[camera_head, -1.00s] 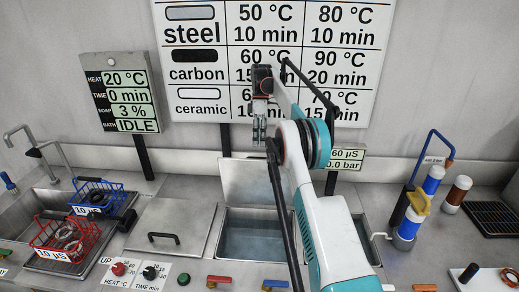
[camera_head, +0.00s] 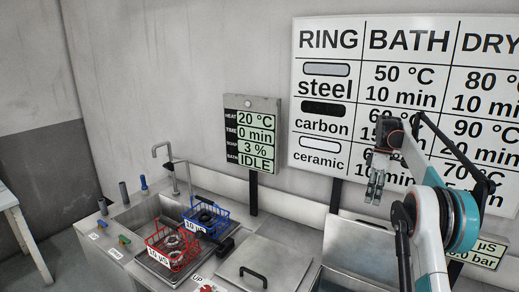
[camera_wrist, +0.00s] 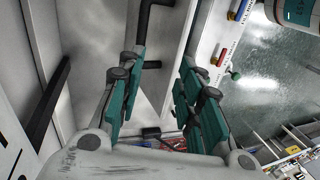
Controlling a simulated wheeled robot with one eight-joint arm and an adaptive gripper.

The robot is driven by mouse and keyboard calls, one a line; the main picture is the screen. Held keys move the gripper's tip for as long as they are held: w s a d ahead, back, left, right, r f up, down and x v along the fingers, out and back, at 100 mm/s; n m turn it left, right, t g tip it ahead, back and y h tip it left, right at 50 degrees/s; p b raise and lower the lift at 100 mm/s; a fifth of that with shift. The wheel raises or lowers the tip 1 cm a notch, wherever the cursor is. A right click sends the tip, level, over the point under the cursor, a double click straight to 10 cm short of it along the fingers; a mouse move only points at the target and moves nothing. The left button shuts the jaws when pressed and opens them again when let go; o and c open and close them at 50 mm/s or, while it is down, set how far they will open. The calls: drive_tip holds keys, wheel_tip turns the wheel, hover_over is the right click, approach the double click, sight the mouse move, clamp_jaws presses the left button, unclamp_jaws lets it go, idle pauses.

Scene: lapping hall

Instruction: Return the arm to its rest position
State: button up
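My gripper (camera_head: 375,197) is raised in front of the wall chart in the head view, with its fingers pointing down. The arm is bent, with its white and teal links at the right. In the wrist view the two teal-padded fingers (camera_wrist: 163,65) stand apart with a clear gap and nothing between them. The gripper is open and empty.
A red basket (camera_head: 172,250) and a blue basket (camera_head: 206,218), each holding rings, stand at the sink (camera_head: 150,215). A closed lid (camera_head: 262,262) lies right of them. The display panel (camera_head: 252,135) reads IDLE. The wall chart (camera_head: 308,145) is behind my arm.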

drive_tip(key=s+a+r+m+t+h+b, duration=0.1)
drive_tip(key=s+a+r+m+t+b, duration=0.15)
drive_tip(key=s+a+r, duration=0.45)
drive_tip(key=s+a+r+m+t+h+b, duration=0.1)
drive_tip(key=s+a+r+m+t+b, duration=0.2)
drive_tip(key=s+a, duration=0.6)
drive_tip(key=s+a+f+m+t, duration=0.1)
drive_tip(key=s+a+f, duration=0.2)
drive_tip(key=s+f, duration=0.2)
drive_tip(key=s+a+f+m+t+b, duration=0.1)
drive_tip(key=s+f, duration=0.4)
drive_tip(key=s, duration=0.7)
drive_tip(key=s+a+f+m+t+b, duration=0.1)
drive_tip(key=s+a+f+m+t, duration=0.1)
drive_tip(key=s, duration=0.6)
wheel_tip(320, 180, down, 3)
drive_tip(key=a+m, duration=0.1)
drive_tip(key=a, duration=0.1)
drive_tip(key=shift+s+a, duration=0.25)
drive_tip(key=shift+a, duration=0.05)
